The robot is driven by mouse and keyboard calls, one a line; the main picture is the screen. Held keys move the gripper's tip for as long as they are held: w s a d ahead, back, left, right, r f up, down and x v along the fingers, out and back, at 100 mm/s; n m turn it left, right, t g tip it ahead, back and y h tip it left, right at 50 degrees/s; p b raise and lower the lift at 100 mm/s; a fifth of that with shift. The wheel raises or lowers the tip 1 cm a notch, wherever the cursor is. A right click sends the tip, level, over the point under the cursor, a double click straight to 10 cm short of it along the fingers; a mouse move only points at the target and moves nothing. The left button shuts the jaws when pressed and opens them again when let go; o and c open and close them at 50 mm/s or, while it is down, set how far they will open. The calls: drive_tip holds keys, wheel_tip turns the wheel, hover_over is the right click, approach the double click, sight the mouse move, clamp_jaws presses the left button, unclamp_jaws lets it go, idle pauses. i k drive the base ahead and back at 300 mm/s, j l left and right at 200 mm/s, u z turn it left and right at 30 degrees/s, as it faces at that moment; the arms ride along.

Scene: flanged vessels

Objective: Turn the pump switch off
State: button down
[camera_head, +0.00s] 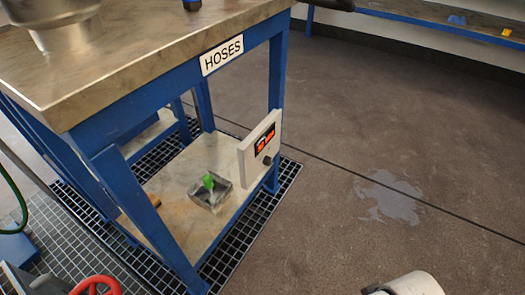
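A white control box (260,142) is mounted on the right front leg of the blue workbench, below the top. It has a small lit orange-red display (264,140) and a round black knob (267,160) at its lower right. It is the only switch-like thing I see; its lettering and the knob's setting are too small to read. My gripper's fingers do not show. A white rounded part at the bottom right edge looks like part of my arm, well apart from the box.
The workbench (150,50) carries a HOSES label (222,55) and a metal vessel (52,18). Its lower shelf holds a grey tray (210,195) with a green item. Floor grating (245,235) lies around it. A wet patch (389,197) lies on open floor at right. A red handwheel (95,285) shows lower left.

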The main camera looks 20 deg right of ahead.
sight(267, 161)
drive_tip(key=i+l+u, duration=0.65)
drive_tip(key=i, duration=0.1)
